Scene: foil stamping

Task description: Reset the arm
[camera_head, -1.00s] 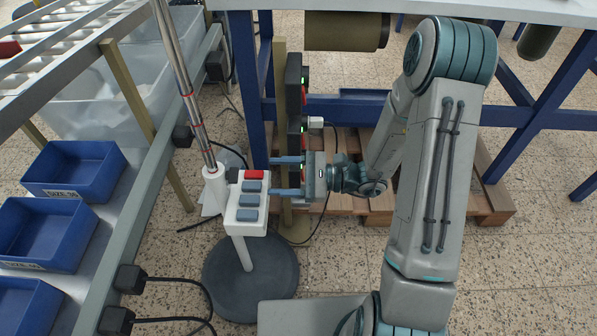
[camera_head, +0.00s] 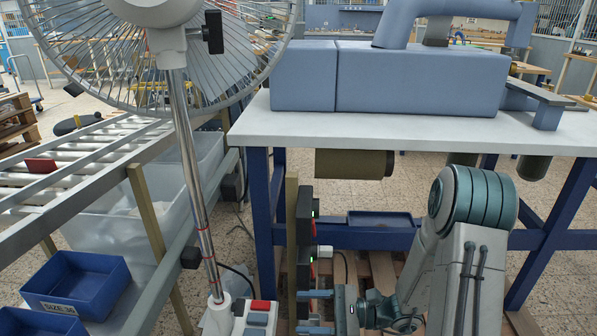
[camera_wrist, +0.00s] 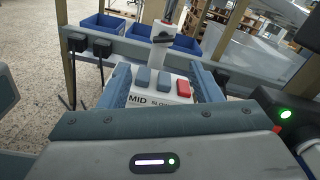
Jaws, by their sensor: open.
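My gripper (camera_head: 318,309) is low in the head view, in front of the table, with its fingers pointing left. It is open and empty. The white fan control box (camera_head: 258,316), with a red button and blue-grey buttons, is just left of the fingertips, partly cut off by the frame's lower edge. In the wrist view, the box (camera_wrist: 160,97) shows beyond and between the two fingers of my gripper (camera_wrist: 160,85), with "MID" on its face. I cannot tell whether a finger touches it.
A fan (camera_head: 165,45) on a pole stands left of the white table (camera_head: 400,125), which carries a blue machine (camera_head: 420,78). A roller conveyor (camera_head: 70,160) and blue bins (camera_head: 75,280) are at left. A dark power strip (camera_head: 306,235) is upright behind my gripper.

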